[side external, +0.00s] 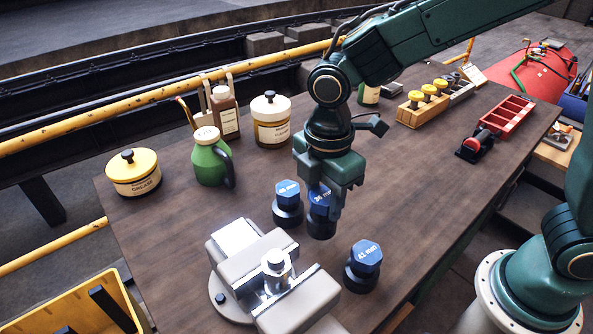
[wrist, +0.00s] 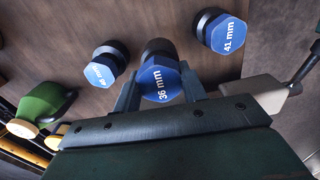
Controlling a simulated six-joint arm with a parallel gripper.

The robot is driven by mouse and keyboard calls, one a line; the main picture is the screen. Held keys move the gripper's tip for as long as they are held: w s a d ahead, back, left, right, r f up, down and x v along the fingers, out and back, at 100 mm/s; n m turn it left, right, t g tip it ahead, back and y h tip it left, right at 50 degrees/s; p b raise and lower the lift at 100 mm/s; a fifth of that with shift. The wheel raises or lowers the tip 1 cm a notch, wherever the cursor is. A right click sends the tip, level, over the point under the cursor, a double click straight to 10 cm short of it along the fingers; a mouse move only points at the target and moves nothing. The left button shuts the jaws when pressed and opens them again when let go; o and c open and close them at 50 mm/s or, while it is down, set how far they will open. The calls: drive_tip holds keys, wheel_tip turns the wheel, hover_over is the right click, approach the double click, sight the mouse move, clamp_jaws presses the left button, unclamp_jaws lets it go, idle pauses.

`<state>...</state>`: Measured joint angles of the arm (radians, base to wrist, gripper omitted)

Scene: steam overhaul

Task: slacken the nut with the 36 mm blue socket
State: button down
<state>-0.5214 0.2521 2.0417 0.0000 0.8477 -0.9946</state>
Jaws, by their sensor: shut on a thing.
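The 36 mm socket (side external: 320,225) has a blue hexagonal top and a dark round body. My gripper (side external: 326,203) is shut on it, with one finger on each side of the blue top in the wrist view (wrist: 160,90). The label on the socket (wrist: 159,76) reads 36 mm there. I cannot tell whether its base touches the bench. The nut (side external: 275,262) is a bright metal piece held upright between the jaws of a grey vise (side external: 298,300), in front and to the left of my gripper.
Another blue-topped socket (side external: 287,205), its label hard to read, stands close left of the held one. The 41 mm socket (side external: 364,267) stands to the right of the vise. A green jug (side external: 210,160) and tins (side external: 271,122) stand further back left.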

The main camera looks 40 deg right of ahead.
drive_tip(key=shift+r, duration=0.2)
wheel_tip(320, 180, up, 22)
drive_tip(key=s+a, duration=0.3)
drive_tip(key=a, duration=0.4)
drive_tip(key=s+a, duration=0.3)
drive_tip(key=a, duration=0.5)
drive_tip(key=shift+n, duration=0.4)
drive_tip(key=shift+s+d+f, duration=0.1)
drive_tip(key=shift+d+f, duration=0.05)
drive_tip(key=shift+f, duration=1.15)
drive_tip(key=shift+d+f, duration=0.15)
drive_tip(key=shift+f, duration=1.1)
drive_tip(key=shift+f, duration=0.2)
drive_tip(key=shift+f, duration=1.7)
drive_tip(key=shift+f, duration=2)
